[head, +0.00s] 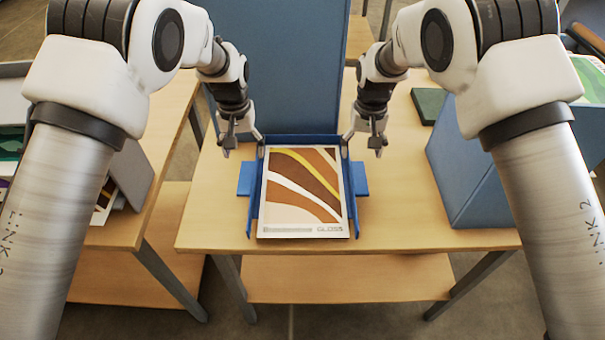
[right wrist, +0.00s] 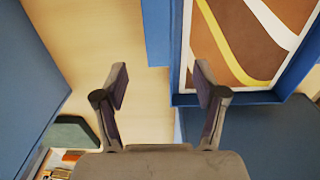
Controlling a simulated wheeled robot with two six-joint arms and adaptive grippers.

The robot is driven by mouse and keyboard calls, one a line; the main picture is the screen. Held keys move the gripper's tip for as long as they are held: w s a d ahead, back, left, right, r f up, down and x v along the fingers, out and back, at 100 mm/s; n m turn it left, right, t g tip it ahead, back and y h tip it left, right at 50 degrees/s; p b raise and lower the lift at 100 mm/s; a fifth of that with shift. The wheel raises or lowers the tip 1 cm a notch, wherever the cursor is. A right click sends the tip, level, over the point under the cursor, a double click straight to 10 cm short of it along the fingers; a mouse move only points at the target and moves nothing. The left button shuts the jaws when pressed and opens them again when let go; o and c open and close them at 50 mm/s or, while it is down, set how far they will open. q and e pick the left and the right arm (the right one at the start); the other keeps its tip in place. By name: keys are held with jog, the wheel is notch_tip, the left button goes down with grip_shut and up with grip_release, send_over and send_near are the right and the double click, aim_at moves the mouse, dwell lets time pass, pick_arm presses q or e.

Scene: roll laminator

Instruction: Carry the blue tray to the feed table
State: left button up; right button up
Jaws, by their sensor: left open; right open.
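The blue tray (head: 361,180) lies on the wooden table in the middle of the head view, with a tab on its left and right sides. A brown, white and yellow sheet marked GLOSS (head: 300,190) lies in it, covering most of its floor. My left gripper (head: 243,143) is open and empty by the tray's far left corner. My right gripper (head: 361,145) is open by the far right corner. In the right wrist view, my right gripper (right wrist: 160,82) has its fingers apart, with the tray's side tab (right wrist: 158,35) ahead between them. Neither gripper visibly holds the tray.
A tall blue panel (head: 285,60) stands just behind the tray. A blue box-like body (head: 470,165) stands on the table at right, with a dark green block (head: 428,104) behind it. Another wooden table (head: 150,190) is at left, across a gap. The table's front left is bare.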

aim_at(358, 169)
pick_arm(q)
jog(key=shift+s+f, duration=0.1)
jog(key=shift+f, duration=0.3)
pick_arm(e)
jog(key=shift+s+f, duration=0.1)
jog(key=shift+f, duration=0.3)
pick_arm(q)
jog(key=f, duration=0.4)
jog(key=w+f, duration=0.1)
jog(key=f, duration=0.2)
pick_arm(e)
jog(key=f, duration=0.4)
jog(key=w+f, duration=0.1)
jog(key=f, duration=0.2)
pick_arm(q)
jog(key=shift+s+f, duration=0.1)
jog(key=shift+f, duration=0.1)
pick_arm(e)
jog(key=shift+s+f, duration=0.1)
jog(key=shift+f, duration=0.1)
pick_arm(q)
jog(key=shift+f, duration=0.1)
pick_arm(e)
jog(key=shift+f, duration=0.1)
pick_arm(q)
grip_shut()
pick_arm(e)
grip_shut()
